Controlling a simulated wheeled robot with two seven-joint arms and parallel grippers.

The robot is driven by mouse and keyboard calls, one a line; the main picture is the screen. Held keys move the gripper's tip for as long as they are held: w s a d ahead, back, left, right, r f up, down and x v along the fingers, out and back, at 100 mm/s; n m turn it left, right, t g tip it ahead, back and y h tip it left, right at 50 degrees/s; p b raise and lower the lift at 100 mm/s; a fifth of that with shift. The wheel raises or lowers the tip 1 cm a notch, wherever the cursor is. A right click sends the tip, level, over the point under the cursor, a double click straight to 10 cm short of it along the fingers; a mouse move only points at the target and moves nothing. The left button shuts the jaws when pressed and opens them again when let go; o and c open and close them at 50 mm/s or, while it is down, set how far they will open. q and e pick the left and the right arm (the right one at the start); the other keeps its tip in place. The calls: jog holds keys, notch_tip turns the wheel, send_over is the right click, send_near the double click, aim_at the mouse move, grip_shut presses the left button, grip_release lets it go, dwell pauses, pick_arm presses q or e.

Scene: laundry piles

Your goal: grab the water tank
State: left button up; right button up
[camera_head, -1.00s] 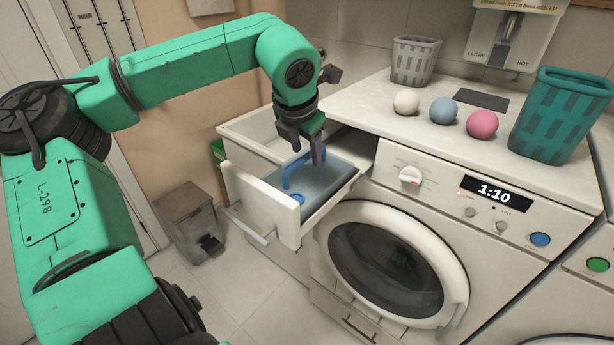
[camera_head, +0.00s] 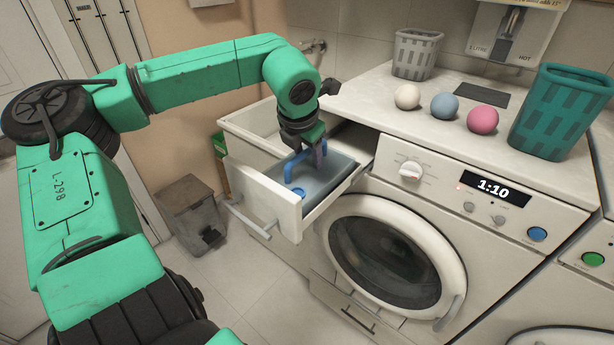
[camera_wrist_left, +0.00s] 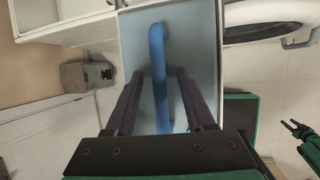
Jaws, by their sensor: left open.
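The water tank (camera_head: 332,172) is a grey-blue box with a blue handle (camera_head: 290,168), lying in the pulled-out drawer (camera_head: 262,196) left of the washing machine. My left gripper (camera_head: 307,158) points down over the tank at the handle. In the left wrist view the tank (camera_wrist_left: 195,45) lies below my open left gripper (camera_wrist_left: 160,74). The blue handle (camera_wrist_left: 157,50) runs between its two dark fingers, with a gap on each side. Part of the handle is hidden by the gripper. My right gripper (camera_wrist_left: 294,127) shows small at the right edge of the left wrist view.
The washing machine (camera_head: 395,215) stands right of the drawer. On its top are a grey basket (camera_head: 415,58), three balls, including a pink ball (camera_head: 482,120), and a teal basket (camera_head: 560,112). A pedal bin (camera_head: 193,212) stands on the floor to the left.

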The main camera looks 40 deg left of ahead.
pick_arm(q)
grip_shut()
dwell(1.3)
jog(key=shift+r, duration=0.1)
